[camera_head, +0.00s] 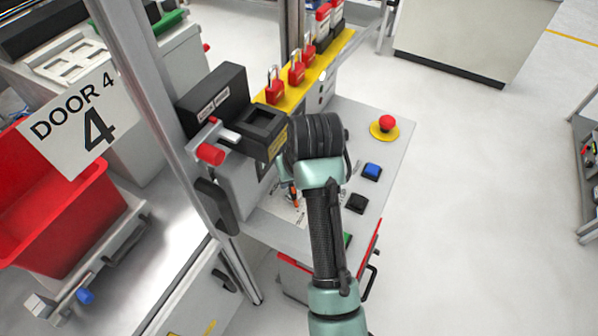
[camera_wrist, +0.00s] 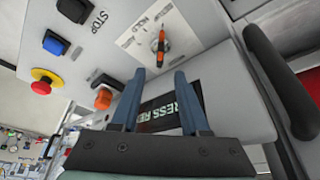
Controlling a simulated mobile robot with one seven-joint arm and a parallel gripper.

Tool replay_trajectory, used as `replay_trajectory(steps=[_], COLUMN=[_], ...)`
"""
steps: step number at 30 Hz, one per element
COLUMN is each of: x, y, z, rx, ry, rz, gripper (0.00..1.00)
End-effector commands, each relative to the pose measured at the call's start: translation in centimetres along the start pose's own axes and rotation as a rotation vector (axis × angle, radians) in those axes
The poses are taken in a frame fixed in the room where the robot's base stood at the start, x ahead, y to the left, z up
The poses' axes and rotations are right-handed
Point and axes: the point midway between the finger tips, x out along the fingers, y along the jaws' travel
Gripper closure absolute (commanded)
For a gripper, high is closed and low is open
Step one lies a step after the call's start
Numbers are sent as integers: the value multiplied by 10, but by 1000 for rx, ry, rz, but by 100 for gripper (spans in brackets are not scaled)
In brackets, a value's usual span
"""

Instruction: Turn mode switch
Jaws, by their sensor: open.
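The mode switch (camera_wrist: 160,46) is a small orange and dark knob on a white label plate (camera_wrist: 183,22) in the wrist view. In the head view, the switch (camera_head: 295,199) shows partly beside my arm, on the grey control panel (camera_head: 392,158). My gripper (camera_wrist: 159,71) is open in the wrist view, with two blue-grey fingers apart and nothing between them. The knob lies just beyond the fingertips in the picture, near the middle of the gap. I see no contact. In the head view my arm hides the fingers.
The panel also carries a red emergency stop (camera_head: 387,122), a blue button (camera_head: 372,170), a black button (camera_head: 357,203) and an orange button (camera_wrist: 104,98). A dark display (camera_wrist: 172,108) sits behind the fingers. A black handle (camera_wrist: 281,82) stands out at right. Red padlocks (camera_head: 297,72) hang at the back.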

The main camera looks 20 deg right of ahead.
Motion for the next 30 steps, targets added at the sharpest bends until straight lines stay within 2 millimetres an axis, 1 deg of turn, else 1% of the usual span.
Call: replay_trajectory(steps=[1, 3, 6, 10, 15, 30], x=[-10, -24, -39, -51, -56, -56], y=[0, 0, 0, 0, 0, 0], z=[0, -1, -1, 0, 0, 0], rx=[0, 0, 0, 1, 1, 1], ry=[5, 5, 5, 1, -1, 0], rz=[1, 1, 1, 0, -1, 0], gripper=[55, 55, 55, 55, 55, 55])
